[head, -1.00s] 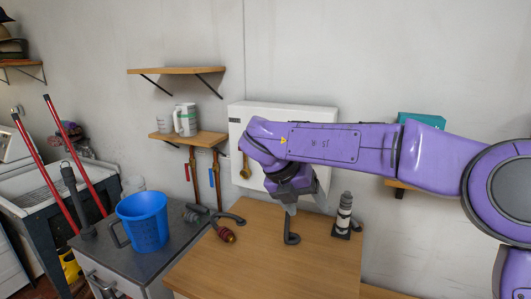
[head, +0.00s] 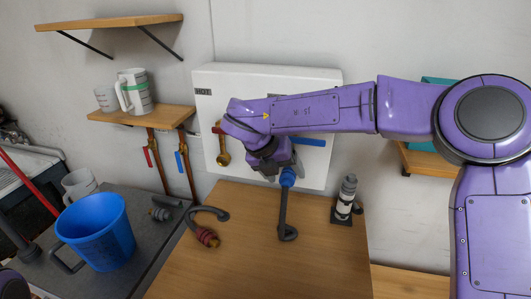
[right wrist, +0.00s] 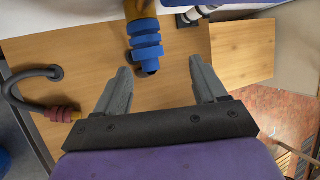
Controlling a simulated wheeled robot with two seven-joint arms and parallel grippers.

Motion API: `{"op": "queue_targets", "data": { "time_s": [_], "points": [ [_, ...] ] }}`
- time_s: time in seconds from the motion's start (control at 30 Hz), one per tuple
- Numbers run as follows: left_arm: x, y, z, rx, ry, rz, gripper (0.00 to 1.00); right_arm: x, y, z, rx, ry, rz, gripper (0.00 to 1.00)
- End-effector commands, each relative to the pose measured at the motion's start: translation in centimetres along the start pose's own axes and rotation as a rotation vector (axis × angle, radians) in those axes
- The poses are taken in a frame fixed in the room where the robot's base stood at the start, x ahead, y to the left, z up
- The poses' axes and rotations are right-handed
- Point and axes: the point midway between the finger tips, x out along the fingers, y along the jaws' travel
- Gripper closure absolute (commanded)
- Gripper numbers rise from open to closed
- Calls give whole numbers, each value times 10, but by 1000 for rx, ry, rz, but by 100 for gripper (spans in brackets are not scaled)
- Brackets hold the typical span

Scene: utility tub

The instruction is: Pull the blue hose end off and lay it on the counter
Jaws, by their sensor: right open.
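The blue hose end (head: 287,177) tops a dark hose that rises from the wooden counter (head: 240,270). In the right wrist view the blue hose end (right wrist: 146,40) has ribbed rings and sits on a brass outlet (right wrist: 136,8). My right gripper (right wrist: 160,68) is open, with a finger on either side below the blue hose end and nothing between its tips. In the head view the right gripper (head: 277,163) is by the white panel, and its fingertips are partly hidden. My left gripper is out of view.
The white panel (head: 215,82) on the wall carries another brass outlet (head: 222,155). A red hose end (head: 207,237) lies on the counter at left. A grey-white cylinder (head: 346,196) stands at right. A blue bucket (head: 98,232) is on the grey side top. The counter's front is clear.

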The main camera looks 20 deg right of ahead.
Motion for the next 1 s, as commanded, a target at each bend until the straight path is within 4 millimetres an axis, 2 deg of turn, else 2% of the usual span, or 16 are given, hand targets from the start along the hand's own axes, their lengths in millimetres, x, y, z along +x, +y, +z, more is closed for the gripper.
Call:
{"op": "queue_targets", "data": {
  "time_s": [0.1, 0.2, 0.5, 0.57, 0.7, 1.0],
  "points": [
    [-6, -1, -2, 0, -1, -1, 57, 24, 8, 10, -6, 13, -10, 29],
    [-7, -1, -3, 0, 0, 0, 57, 38, 13, 13, -9, 16, -14, 29],
    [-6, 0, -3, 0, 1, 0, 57, 44, 16, 14, -11, 16, -13, 29],
    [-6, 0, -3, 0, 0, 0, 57, 44, 16, 14, -11, 17, -13, 45],
    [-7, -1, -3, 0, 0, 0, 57, 45, 16, 15, -11, 18, -14, 91],
    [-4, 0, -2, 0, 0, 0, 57, 43, 16, 11, -12, 16, -12, 91]
  ]
}}
